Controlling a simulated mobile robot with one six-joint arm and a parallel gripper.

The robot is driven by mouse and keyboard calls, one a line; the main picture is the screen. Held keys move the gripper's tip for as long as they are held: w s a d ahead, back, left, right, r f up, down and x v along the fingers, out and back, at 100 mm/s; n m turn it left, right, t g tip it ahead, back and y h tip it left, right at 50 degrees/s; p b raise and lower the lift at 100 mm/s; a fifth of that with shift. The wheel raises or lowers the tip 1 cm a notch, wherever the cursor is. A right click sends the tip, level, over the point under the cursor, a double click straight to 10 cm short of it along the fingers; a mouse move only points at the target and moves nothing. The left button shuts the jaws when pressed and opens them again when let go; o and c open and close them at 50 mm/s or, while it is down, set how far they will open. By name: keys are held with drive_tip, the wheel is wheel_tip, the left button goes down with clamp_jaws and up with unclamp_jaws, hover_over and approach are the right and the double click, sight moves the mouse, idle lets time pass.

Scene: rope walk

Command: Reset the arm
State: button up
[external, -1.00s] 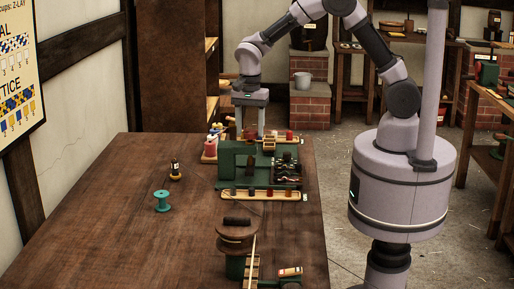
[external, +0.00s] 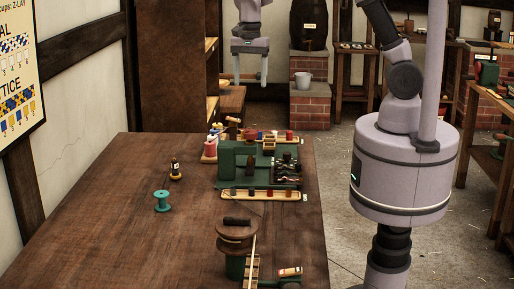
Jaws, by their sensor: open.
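My gripper (external: 250,74) hangs in the air beyond the far end of the wooden table, fingers pointing down. It is open, with a gap between the two fingers and nothing between them. It is well above and behind the green machine (external: 237,163) on the table and touches nothing. Part of my arm runs out of the top of the picture.
The table (external: 110,215) holds the green machine with trays of small coloured pieces, a teal spool (external: 162,201), a small dark bottle (external: 175,170) and a brown winder (external: 237,236) in front. A cabinet (external: 172,75) and brick pillar (external: 310,100) stand behind.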

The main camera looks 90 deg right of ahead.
drive_tip(key=shift+r, duration=0.45)
drive_tip(key=s+a+r+n+t+y+b, duration=0.1)
drive_tip(key=s+a+r+n+t+b, duration=0.2)
drive_tip(key=s, duration=0.4)
drive_tip(key=s+a+n+b, duration=0.1)
drive_tip(key=s+a+n, duration=0.3)
drive_tip(key=s+n, duration=0.15)
drive_tip(key=s+a+f+n+t+y+b, duration=0.1)
drive_tip(key=s+a+f+n+t+b, duration=0.1)
drive_tip(key=s+n, duration=0.5)
drive_tip(key=s+a+f, duration=0.1)
drive_tip(key=s+f, duration=0.1)
drive_tip(key=s, duration=0.2)
drive_tip(key=shift+a+t, duration=0.2)
drive_tip(key=shift+t, duration=0.2)
drive_tip(key=shift+s, duration=0.15)
